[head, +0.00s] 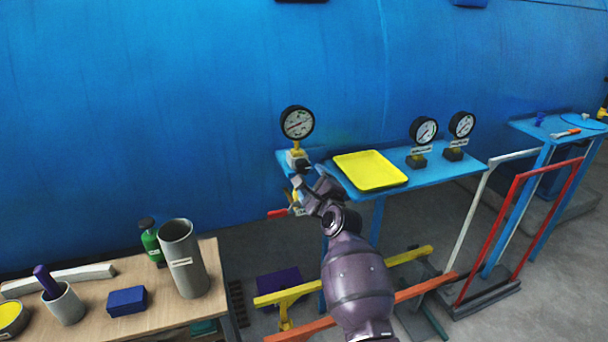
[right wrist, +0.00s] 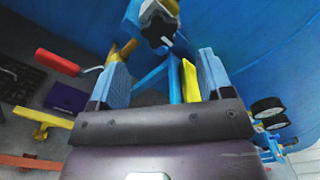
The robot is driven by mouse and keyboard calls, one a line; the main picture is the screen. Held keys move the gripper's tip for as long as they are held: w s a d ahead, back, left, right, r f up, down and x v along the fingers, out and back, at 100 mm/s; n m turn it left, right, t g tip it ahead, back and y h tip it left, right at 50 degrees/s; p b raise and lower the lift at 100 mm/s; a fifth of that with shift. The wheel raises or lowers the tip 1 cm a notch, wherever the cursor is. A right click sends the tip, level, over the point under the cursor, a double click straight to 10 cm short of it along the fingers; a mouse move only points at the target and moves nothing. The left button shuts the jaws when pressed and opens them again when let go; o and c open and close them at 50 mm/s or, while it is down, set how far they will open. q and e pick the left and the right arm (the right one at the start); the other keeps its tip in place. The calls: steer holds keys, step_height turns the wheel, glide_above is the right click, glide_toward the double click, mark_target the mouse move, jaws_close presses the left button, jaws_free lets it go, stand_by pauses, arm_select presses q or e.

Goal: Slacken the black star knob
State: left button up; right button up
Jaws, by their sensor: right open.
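The black star knob (right wrist: 160,24) shows at the top middle of the right wrist view, on a fitting with a blue and a yellow part. In the head view a small dark shape, seemingly this knob (head: 303,166), sits below the pressure gauge (head: 298,122), partly hidden by my gripper. My right gripper (right wrist: 166,68) is open, its two blue-padded fingers apart with nothing between them. The knob lies beyond the fingertips, roughly between their lines and apart from them. In the head view the right gripper (head: 303,188) is just below the fitting. My left gripper is not in view.
A yellow tray (head: 370,170) lies on the blue shelf (head: 443,173), with two more gauges (head: 424,130) to its right. A red handle (right wrist: 57,60) sticks out left of the fingers. A wooden table (head: 95,294) holds a grey cylinder (head: 184,260). The blue tank (head: 180,100) stands behind.

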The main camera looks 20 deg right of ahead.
mark_target(304, 169)
steer(key=w, duration=0.1)
steer(key=w+b, duration=0.1)
steer(key=w, duration=0.1)
steer(key=w+b, duration=0.1)
steer(key=shift+w+a+f, duration=0.1)
steer(key=shift+w+f, duration=0.1)
steer(key=shift+f, duration=0.1)
steer(key=shift+w+b, duration=0.4)
steer(key=shift+b, duration=0.05)
steer(key=shift+w+r+b, duration=0.1)
steer(key=shift+w+b, duration=0.2)
steer(key=shift+w, duration=0.3)
steer(key=shift+w+r, duration=0.15)
steer(key=shift+w, duration=0.05)
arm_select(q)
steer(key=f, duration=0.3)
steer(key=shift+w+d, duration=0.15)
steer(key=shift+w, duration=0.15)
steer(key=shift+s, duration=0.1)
arm_select(e)
steer(key=c, duration=0.5)
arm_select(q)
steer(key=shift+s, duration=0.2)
arm_select(e)
steer(key=c, duration=0.4)
